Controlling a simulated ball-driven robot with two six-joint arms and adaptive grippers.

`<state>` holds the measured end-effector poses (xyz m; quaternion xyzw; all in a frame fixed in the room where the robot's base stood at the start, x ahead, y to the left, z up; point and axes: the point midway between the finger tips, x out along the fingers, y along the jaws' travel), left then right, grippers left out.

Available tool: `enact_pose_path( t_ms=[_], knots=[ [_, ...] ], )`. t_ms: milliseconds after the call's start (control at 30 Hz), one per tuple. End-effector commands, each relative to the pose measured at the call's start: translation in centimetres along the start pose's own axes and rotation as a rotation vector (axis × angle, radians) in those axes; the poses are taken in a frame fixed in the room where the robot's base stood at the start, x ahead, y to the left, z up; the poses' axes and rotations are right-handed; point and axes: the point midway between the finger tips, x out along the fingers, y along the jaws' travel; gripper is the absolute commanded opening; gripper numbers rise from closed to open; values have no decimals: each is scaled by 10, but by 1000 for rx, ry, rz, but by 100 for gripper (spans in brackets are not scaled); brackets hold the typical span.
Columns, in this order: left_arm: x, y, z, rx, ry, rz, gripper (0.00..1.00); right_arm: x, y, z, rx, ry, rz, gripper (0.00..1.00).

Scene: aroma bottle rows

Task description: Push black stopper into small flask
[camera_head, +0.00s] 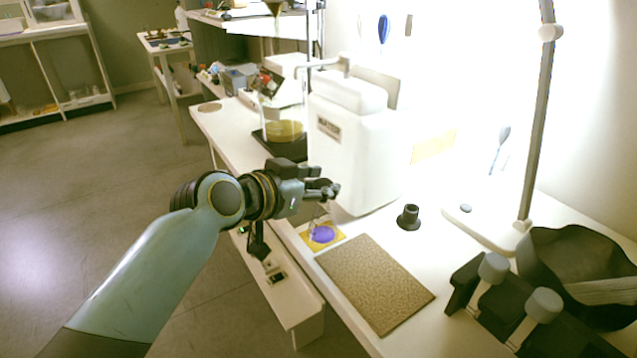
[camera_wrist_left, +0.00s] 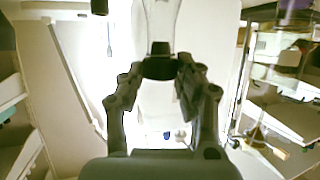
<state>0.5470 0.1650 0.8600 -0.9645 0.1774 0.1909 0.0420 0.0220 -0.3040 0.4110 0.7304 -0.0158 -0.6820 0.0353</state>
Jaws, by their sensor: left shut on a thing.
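My left gripper (camera_head: 328,190) is just above a small glass flask with purple liquid (camera_head: 322,234), which stands on a yellow mat (camera_head: 336,241). In the left wrist view my left gripper (camera_wrist_left: 160,70) is shut on a black stopper (camera_wrist_left: 161,68) by its wide part. The stopper's narrow end lines up with the clear flask neck (camera_wrist_left: 161,22) and overlaps it in the picture. I cannot tell how deep it sits. In the head view the fingers hide the stopper. My right gripper is not in view.
A white container (camera_head: 350,150) stands close behind the left gripper. A second black stopper-like piece (camera_head: 409,216) stands on the bench to the right. A brown board (camera_head: 375,284) lies in front. A black bag (camera_head: 575,265) and a stand pole (camera_head: 537,120) are at the right.

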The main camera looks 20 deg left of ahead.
Motion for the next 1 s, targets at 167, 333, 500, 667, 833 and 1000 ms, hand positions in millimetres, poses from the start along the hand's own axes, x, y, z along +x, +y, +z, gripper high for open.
enact_pose_path(
  t_ms=[167, 333, 500, 667, 833, 1000],
  knots=[
    [1, 0, 1, 0, 0, 0, 45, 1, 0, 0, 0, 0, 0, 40],
    [1, 0, 1, 0, 0, 0, 61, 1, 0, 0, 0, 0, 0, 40],
    [1, 0, 2, 0, 0, 0, 61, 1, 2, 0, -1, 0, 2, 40],
    [-8, 0, 2, 1, 0, -1, 61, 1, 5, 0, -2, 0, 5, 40],
    [-41, 0, 3, 3, -2, -1, 61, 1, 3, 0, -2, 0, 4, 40],
    [-80, 0, 3, 4, -3, -1, 61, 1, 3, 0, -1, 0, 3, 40]
  ],
)
